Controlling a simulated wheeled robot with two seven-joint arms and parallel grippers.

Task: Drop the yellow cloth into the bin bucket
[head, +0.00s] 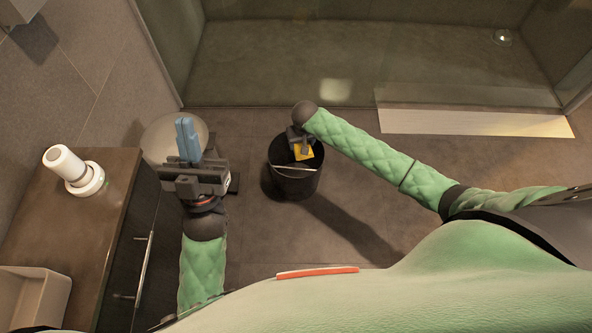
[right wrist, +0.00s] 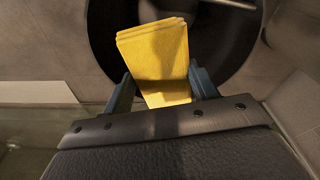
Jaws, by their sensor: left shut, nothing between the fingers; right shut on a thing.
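The yellow cloth (head: 303,151) is in my right gripper (head: 301,143), over the opening of the black bin bucket (head: 294,186). In the right wrist view the folded cloth (right wrist: 156,58) sits between the two fingers of the right gripper (right wrist: 162,88), which is shut on it. The dark bucket (right wrist: 104,45) lies behind and below the cloth there. I cannot tell the exact height of the cloth above the rim. My left gripper (head: 187,138) is shut and empty, left of the bucket, with its blue fingers together.
A round pale object, perhaps a toilet (head: 160,135), is partly hidden behind my left gripper. A wooden vanity (head: 110,205) with a white cylindrical item (head: 75,172) and a basin (head: 30,297) stands at the left. A pale mat (head: 475,122) lies at the right. Floor right of the bucket is clear.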

